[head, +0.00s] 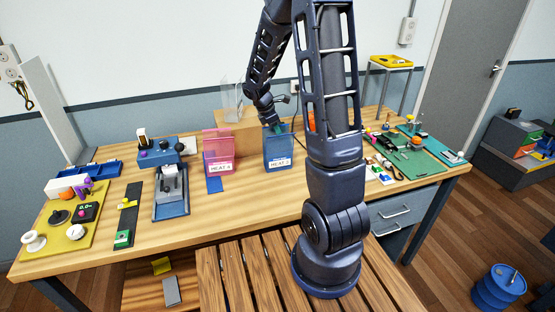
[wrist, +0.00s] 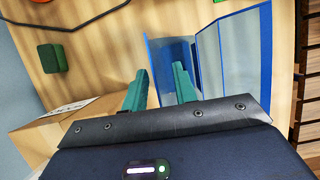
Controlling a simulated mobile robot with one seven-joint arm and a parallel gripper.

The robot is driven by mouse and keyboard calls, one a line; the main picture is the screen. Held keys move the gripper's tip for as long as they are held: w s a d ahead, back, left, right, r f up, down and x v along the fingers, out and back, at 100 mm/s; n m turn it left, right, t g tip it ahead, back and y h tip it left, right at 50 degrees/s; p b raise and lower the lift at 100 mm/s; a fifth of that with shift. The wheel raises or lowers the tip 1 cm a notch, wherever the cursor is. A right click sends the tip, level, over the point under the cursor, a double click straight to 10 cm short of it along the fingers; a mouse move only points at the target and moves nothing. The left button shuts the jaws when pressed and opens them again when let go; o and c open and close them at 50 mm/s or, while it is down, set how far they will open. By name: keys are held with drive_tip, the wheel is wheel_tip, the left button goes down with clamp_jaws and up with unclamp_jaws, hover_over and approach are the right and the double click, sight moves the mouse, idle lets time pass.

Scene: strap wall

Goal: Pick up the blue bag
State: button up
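The blue bag (head: 279,160) is a clear blue, open-topped holder with a white label. It stands upright on the wooden table, left of my arm's column in the head view. My gripper (head: 273,126) is at its top, near the back rim. In the wrist view, the blue bag (wrist: 208,45) shows clear walls with bright blue edges. My gripper's green fingers (wrist: 160,76) stand apart, with part of a blue wall visible between and behind them. I cannot tell whether either finger touches it. The bag's right side is close to my arm in the head view.
A pink bag (head: 218,156) stands to the left, with a blue strip before it. A cardboard-coloured box (head: 238,127) is just behind. A blue device (head: 170,205) and yellow board (head: 62,222) are further left. A green mat (head: 425,163) with small parts lies right.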

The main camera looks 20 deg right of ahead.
clamp_jaws()
drive_tip(key=shift+r, duration=0.1)
idle(0.3)
